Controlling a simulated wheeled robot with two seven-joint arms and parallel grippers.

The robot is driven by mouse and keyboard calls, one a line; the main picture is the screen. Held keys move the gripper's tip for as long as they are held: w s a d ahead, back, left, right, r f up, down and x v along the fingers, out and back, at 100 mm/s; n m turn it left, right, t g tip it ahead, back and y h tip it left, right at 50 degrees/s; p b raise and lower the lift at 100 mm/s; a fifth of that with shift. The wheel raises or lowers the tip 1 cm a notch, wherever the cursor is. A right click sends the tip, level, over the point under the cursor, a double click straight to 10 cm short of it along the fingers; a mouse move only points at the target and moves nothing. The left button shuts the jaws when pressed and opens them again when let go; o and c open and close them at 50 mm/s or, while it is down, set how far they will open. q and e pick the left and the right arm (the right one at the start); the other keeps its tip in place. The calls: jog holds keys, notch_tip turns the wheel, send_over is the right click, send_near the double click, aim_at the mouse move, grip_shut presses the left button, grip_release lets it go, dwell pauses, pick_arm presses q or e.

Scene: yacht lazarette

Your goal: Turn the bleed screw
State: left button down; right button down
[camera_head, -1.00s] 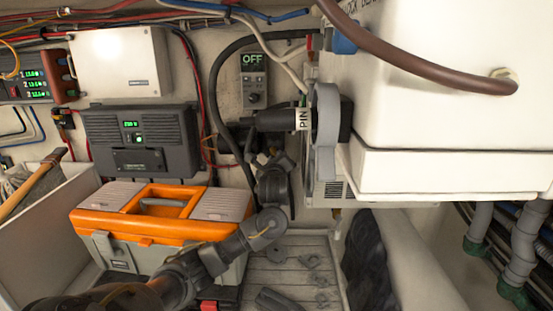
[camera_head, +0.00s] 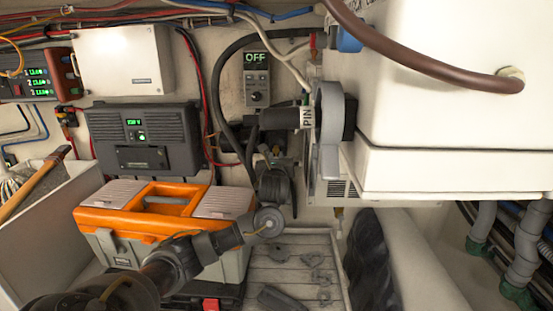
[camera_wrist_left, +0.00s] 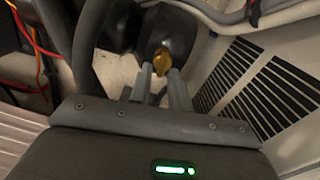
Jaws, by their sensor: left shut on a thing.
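The bleed screw (camera_wrist_left: 162,58) is a small brass-yellow winged piece on a dark rounded body (camera_wrist_left: 178,32), at the upper middle of the left wrist view. My left gripper (camera_wrist_left: 159,76) has its two grey fingers on either side of the screw and is shut on it. In the head view my left gripper (camera_head: 275,152) is a dark shape below the cylinder labelled PIN (camera_head: 280,119), against the back wall. The screw cannot be made out there, and my wrist and the dark parts around it hide the contact. My right gripper is not in view.
A grey control box (camera_head: 145,138) and a switch panel reading OFF (camera_head: 256,80) are on the wall. A large white housing (camera_head: 450,110) blocks the right. Black hoses (camera_head: 222,92) run close to the gripper.

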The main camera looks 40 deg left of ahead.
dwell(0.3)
pick_arm(q)
jog(key=c, duration=1.3)
grip_release()
jog(key=shift+c, duration=0.2)
